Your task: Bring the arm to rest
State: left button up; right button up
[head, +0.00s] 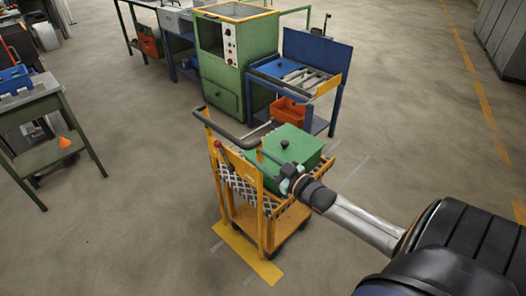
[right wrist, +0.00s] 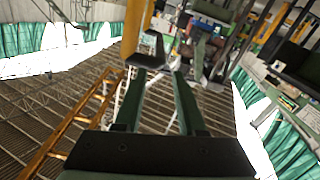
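My right arm comes in from the lower right of the head view. Its gripper (head: 287,178) appears in front of the near side of a green lidded box on the yellow trolley; I cannot tell whether it touches anything. In the right wrist view the two fingers of this gripper (right wrist: 158,80) stand apart with nothing between them. That view looks up past them at roof beams and bright windows. My left gripper is not in view.
The yellow trolley (head: 264,236) carries the green box (head: 300,148) with a black knob. Behind it stand a green furnace cabinet (head: 222,75) and a blue table (head: 330,84). A workbench (head: 28,92) is at the left. Open floor lies on both sides of the trolley.

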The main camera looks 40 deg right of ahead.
jog(key=shift+s, duration=0.2)
dwell(0.5)
jog(key=s+a+f+m+g, duration=0.1)
jog(key=s+a+f+g, duration=0.8)
jog(key=s+a+f, duration=1)
jog(key=s+a, duration=0.1)
jog(key=a, duration=0.3)
jog(key=shift+s+y, duration=0.35)
jog(key=shift+y, duration=0.05)
dwell(0.5)
